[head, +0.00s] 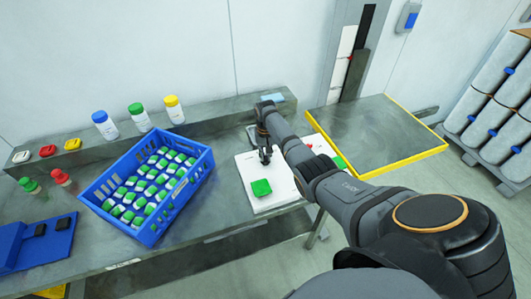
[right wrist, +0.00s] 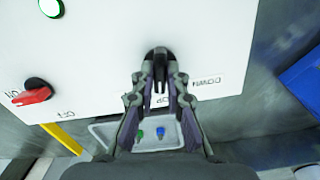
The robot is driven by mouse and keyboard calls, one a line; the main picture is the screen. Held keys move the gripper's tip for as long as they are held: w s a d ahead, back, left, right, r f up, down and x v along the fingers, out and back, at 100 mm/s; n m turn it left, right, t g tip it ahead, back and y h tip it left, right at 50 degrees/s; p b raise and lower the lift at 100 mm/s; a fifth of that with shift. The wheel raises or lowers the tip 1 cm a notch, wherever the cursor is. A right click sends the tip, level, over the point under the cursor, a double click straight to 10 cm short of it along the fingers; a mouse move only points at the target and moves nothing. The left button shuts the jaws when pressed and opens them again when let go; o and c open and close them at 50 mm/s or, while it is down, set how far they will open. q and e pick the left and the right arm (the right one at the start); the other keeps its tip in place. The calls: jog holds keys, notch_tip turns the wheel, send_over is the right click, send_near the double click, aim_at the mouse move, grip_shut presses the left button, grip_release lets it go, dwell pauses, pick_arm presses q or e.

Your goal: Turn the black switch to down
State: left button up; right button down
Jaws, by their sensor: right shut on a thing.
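The black switch (right wrist: 158,54) sits on the white panel (right wrist: 95,50) in the right wrist view. My right gripper (right wrist: 159,84) is shut on it, and the fingers hide much of it. A DOWN label (right wrist: 205,81) is to the right of the switch, upside down in this view. Another label below the switch is partly covered by the fingers. In the head view my right gripper (head: 265,156) reaches down onto the white panel (head: 283,190) and hides the switch. My left gripper is not in view.
A red switch (right wrist: 32,95) and green button (right wrist: 49,7) are on the same panel. A blue crate (head: 153,232) of bottles stands left. A yellow-edged platform (head: 375,130) is at right.

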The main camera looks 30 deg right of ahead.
aim_at(266, 156)
jog(key=n+p, duration=0.1)
jog(key=n, duration=0.4)
jog(key=shift+r+n, duration=0.15)
jog(key=shift+n, duration=0.15)
jog(key=n, duration=0.5)
jog(key=shift+w+n+p, duration=0.1)
jog(key=shift+n+p, duration=0.3)
jog(key=c, duration=1.4)
grip_release()
jog(key=shift+o, duration=0.2)
jog(key=shift+r, duration=0.1)
notch_tip(266, 156, up, 12)
jog(key=shift+f, duration=0.2)
